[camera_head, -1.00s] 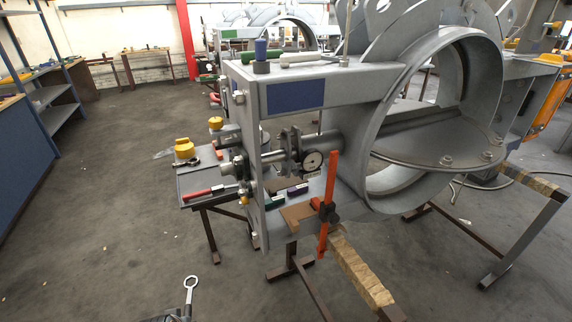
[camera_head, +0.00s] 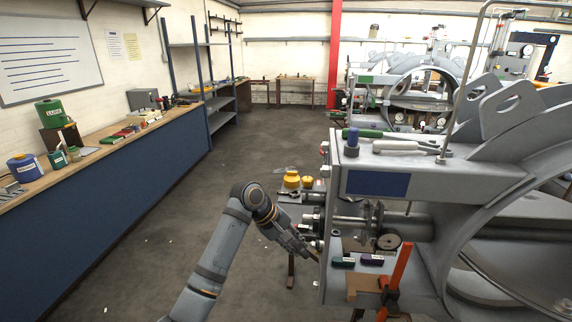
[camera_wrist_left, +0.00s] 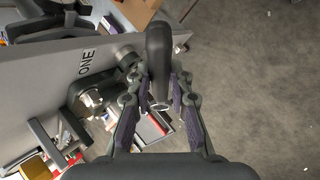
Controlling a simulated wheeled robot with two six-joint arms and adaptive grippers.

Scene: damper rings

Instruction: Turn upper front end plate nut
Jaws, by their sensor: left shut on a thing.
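My left gripper (camera_head: 310,254) is beside the grey end plate (camera_head: 325,267) of the large machine, near its lower left edge. In the left wrist view, the gripper (camera_wrist_left: 160,92) is shut on a dark-handled tool (camera_wrist_left: 158,55), which looks like a spanner; its far end is partly hidden between the fingers. The end plate (camera_wrist_left: 42,85) fills the left of that view and bears the letters ONE. A round metal fitting (camera_wrist_left: 88,96) stands out from it, left of the fingers and apart from the tool. I cannot tell which nut is the upper front one. My right gripper is not in view.
A small side table with yellow items (camera_head: 292,179) stands behind my left arm.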

